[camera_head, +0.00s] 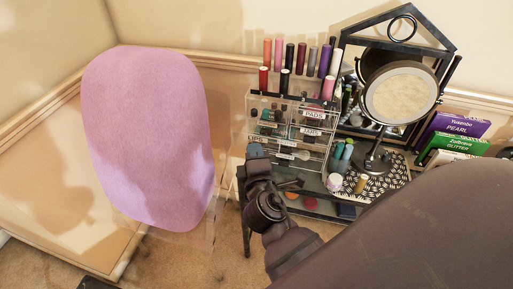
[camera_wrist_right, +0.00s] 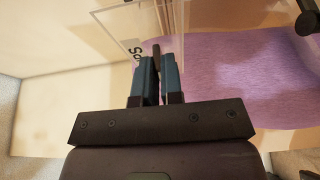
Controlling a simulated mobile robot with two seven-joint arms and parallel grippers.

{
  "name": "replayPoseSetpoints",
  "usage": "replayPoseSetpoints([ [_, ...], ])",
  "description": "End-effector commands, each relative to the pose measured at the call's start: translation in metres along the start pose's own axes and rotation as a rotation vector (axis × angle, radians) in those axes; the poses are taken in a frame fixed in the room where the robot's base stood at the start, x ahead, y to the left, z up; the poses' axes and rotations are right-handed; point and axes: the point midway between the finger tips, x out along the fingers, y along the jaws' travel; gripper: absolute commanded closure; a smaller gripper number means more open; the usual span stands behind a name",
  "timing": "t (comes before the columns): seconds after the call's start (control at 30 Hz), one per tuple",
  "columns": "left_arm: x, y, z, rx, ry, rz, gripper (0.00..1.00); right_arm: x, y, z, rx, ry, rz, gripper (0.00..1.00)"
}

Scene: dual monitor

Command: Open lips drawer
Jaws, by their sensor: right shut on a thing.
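The clear makeup organizer (camera_head: 290,125) stands left of the mirror, with several small drawers. The lips drawer's label (camera_head: 256,139) reads "LIPS" at the organizer's left side in the head view. My right gripper (camera_head: 254,152) is right at the front of that drawer, just below the label. In the right wrist view, the blue fingers (camera_wrist_right: 157,80) are shut on a thin dark handle (camera_wrist_right: 156,52) beside a clear panel with a partly hidden, turned label (camera_wrist_right: 134,50). I cannot tell whether the drawer is pulled out. My left gripper is not in view.
A round mirror (camera_head: 399,94) and small jars (camera_head: 334,182) stand right of the organizer, on a patterned mat (camera_head: 393,178). Boxes (camera_head: 457,128) stand at far right. A purple chair back (camera_head: 150,135) is at left. Lipsticks (camera_head: 300,58) stand on top of the organizer.

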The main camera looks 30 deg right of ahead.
Motion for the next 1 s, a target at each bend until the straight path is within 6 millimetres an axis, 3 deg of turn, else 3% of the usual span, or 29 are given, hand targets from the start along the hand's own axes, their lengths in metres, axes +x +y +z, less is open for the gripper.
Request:
replayPoseSetpoints([
  [0.2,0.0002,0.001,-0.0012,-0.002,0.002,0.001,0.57,-0.0002,-0.0012,0.0002,0.0,-0.001,-0.003,1.0],
  [0.23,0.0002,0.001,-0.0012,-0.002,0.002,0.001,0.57,-0.0002,-0.0012,0.0002,0.0,-0.001,-0.003,0.9],
  [0.4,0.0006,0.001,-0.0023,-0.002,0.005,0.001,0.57,0.0,-0.001,0.0003,0.0,-0.001,-0.003,0.67],
  [1.0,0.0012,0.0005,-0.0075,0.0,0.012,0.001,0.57,0.0028,-0.0002,0.0016,0.001,0.002,-0.002,0.67],
])
